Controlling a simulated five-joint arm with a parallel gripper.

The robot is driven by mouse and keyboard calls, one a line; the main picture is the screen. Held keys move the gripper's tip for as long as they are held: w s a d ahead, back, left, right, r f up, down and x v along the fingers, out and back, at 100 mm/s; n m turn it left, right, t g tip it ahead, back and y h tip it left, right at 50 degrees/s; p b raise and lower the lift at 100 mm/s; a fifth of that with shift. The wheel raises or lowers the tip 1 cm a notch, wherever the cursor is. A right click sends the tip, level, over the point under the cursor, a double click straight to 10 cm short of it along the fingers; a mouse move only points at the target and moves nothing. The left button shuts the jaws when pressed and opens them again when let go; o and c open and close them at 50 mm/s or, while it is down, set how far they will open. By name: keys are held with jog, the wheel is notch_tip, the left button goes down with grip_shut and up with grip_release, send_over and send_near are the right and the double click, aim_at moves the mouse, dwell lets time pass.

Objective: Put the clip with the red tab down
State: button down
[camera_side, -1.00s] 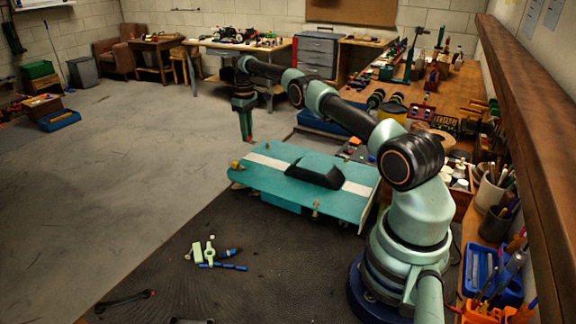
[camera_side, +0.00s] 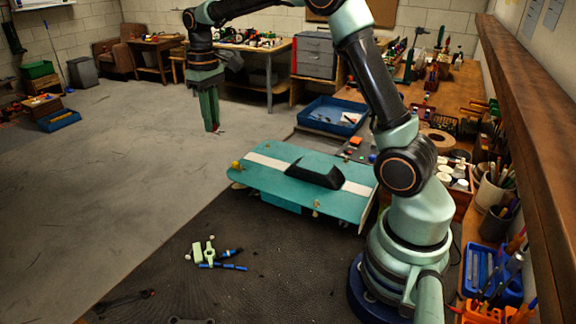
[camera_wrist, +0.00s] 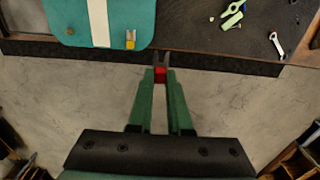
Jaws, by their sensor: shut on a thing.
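My gripper (camera_side: 212,129) is shut on the clip with the red tab. In the wrist view the clip (camera_wrist: 161,73) sits between the green fingertips, its red tab facing the camera and dark prongs pointing away. In the side view only a tiny red bit of the clip (camera_side: 217,131) shows at the fingertips. My gripper points down, behind and left of the teal car body, over the grey floor side in the picture. The teal car body (camera_side: 258,180) with a white stripe lies on the dark mat; its edge (camera_wrist: 60,30) is at the upper left of the wrist view.
A blue tray (camera_side: 310,122) with small items stands behind the car body. Green and blue parts (camera_side: 210,252) and a wrench (camera_side: 125,299) lie on the dark mat (camera_side: 290,270). The workbench along the right is crowded.

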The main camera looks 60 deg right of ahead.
jog(key=s+a+r, duration=0.2)
jog(key=s+a, duration=0.6)
jog(key=s, duration=0.3)
send_over(277, 250)
notch_tip(277, 250, down, 3)
notch_tip(277, 250, down, 20)
jog(key=shift+r, duration=0.25)
jog(key=shift+f, duration=0.15)
jog(key=c, duration=0.8)
grip_release()
jog(key=shift+c, duration=0.2)
notch_tip(277, 250, up, 12)
jog(key=shift+o, duration=0.6)
jog(key=w+r+t, duration=0.3)
jog(key=r+t, duration=0.2)
jog(key=r, duration=0.7)
jog(key=shift+d+r+t, duration=0.3)
jog(key=shift+r, duration=0.05)
